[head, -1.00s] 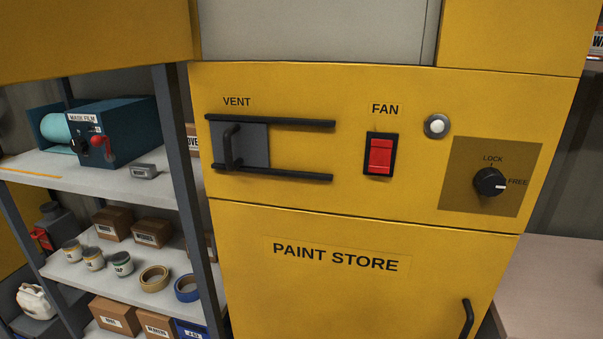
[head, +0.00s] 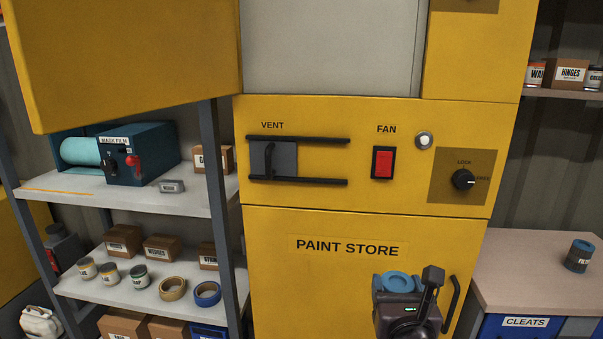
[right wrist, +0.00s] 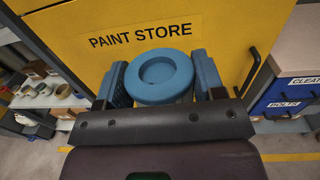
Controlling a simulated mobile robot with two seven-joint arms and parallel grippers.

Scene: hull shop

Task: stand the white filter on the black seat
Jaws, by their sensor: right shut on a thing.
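My right gripper (head: 398,283) is in front of the lower yellow door in the head view, shut on a blue round thing (right wrist: 160,76). This thing has a ring-shaped top with a round recess and sits between the two blue fingers in the right wrist view. Its sides and underside are mostly hidden, so I cannot tell whether it is the task's filter. A dark can (head: 578,257) with a blue top stands on the bench at the right, its label too small to read surely. I see no clearly white filter and no black seat. My left gripper is not in view.
The yellow paint store cabinet (head: 300,222) has its upper door (head: 125,60) swung open to the left. Its front carries a vent slider (head: 283,160), a red fan switch (head: 383,163) and a lock knob (head: 463,180). Loaded shelves (head: 120,195) stand left; the bench (head: 530,262) is mostly clear.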

